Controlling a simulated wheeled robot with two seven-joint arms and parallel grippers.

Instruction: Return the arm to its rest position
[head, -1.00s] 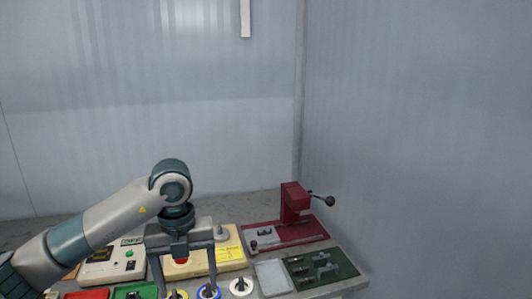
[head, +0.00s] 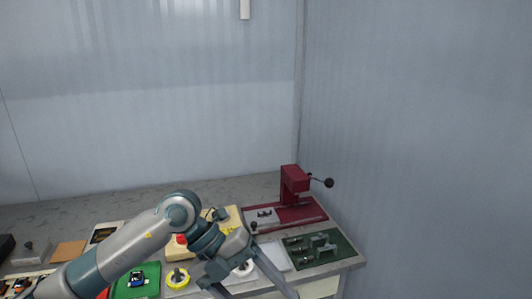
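My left arm reaches in from the lower left. Its gripper (head: 256,288) is tilted down to the right over the front of the bench, with its two fingers spread apart and nothing seen between them. The fingertips are at the bottom edge of the picture. My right arm and gripper are not in view.
Below and around my arm are a green tray (head: 150,272) with a small part, a yellow-rimmed spool (head: 177,278) and a white spool (head: 244,269), partly hidden. A red lever press (head: 293,185) and a dark green fixture plate (head: 337,250) stand at right. The bench's back strip (head: 130,197) is clear.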

